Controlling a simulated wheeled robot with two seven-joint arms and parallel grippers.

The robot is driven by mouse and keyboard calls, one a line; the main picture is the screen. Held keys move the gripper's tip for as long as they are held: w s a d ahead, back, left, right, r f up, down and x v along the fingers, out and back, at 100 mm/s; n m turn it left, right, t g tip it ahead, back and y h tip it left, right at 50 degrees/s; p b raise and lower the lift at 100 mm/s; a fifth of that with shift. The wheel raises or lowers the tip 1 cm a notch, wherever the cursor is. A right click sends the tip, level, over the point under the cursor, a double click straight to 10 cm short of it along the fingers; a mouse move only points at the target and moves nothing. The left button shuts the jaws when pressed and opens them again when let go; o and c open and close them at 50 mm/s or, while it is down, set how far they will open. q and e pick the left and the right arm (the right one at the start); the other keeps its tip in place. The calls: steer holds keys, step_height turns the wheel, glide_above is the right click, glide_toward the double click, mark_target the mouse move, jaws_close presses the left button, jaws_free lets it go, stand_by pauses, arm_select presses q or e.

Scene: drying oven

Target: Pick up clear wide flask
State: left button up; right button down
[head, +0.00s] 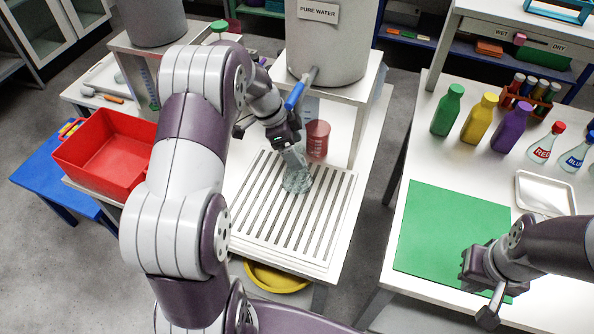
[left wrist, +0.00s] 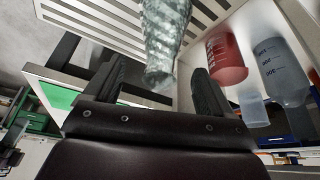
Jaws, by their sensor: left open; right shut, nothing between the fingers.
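The clear wide flask (head: 297,172) stands on the white slatted rack (head: 262,240) at the middle of the head view. Its narrow neck points up toward my left gripper (head: 287,143), which comes down from above. In the left wrist view the flask (left wrist: 167,40) shows at the top centre, its mouth lying between the two open fingers of the left gripper (left wrist: 155,85). I cannot tell whether a finger touches the neck. My right gripper (head: 487,290) is shut and empty, low over the front of the green mat (head: 440,235).
A red beaker (head: 317,139) stands close behind the flask; a clear graduated bottle (left wrist: 282,72) is beside it in the left wrist view. The PURE WATER tank (head: 325,45) with its blue tap handle (head: 295,95) is close behind. A red bin (head: 105,150) stands at the left.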

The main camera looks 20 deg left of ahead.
mark_target(306, 165)
arm_select(q)
steer(key=x, duration=0.5)
jaws_close()
steer(key=shift+r, duration=0.1)
